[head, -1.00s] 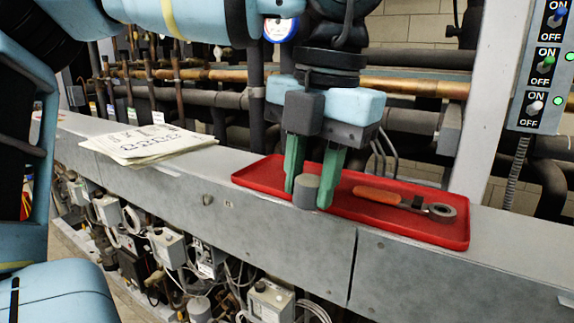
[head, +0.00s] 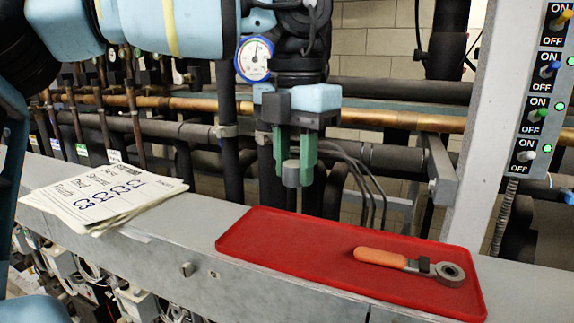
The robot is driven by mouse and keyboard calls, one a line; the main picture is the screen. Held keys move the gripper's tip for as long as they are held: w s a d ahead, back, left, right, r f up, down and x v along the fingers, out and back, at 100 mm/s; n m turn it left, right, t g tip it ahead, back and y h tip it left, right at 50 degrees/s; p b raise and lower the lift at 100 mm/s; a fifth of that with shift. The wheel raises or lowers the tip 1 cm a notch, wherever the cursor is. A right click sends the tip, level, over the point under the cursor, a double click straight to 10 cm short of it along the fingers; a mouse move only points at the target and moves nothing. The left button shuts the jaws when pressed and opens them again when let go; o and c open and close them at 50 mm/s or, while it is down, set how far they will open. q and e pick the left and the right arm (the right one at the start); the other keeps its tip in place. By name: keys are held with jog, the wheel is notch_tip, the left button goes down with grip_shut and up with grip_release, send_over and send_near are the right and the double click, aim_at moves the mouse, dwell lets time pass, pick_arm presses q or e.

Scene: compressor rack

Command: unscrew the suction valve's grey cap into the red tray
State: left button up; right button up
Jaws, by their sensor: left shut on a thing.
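My left gripper (head: 294,174) points down with its green fingers shut on the small grey cap (head: 290,175). It holds the cap in the air; in the picture the cap shows just above the back edge of the red tray (head: 262,262). The cap is apart from the tray. The tray lies on the grey ledge and holds an orange-handled wrench (head: 381,258) toward its right end. The left part of the tray is bare. I cannot make out the suction valve for sure. My right gripper is not in view.
Papers with handwriting (head: 95,195) lie on the ledge at left. A round gauge (head: 254,58), dark pipes and a copper pipe (head: 385,118) run behind the gripper. A switch panel (head: 540,95) stands at right. Dark hoses hang behind the tray.

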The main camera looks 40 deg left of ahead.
aim_at(294, 241)
pick_arm(q)
jog(key=shift+d+f, duration=0.1)
jog(key=shift+f, duration=0.05)
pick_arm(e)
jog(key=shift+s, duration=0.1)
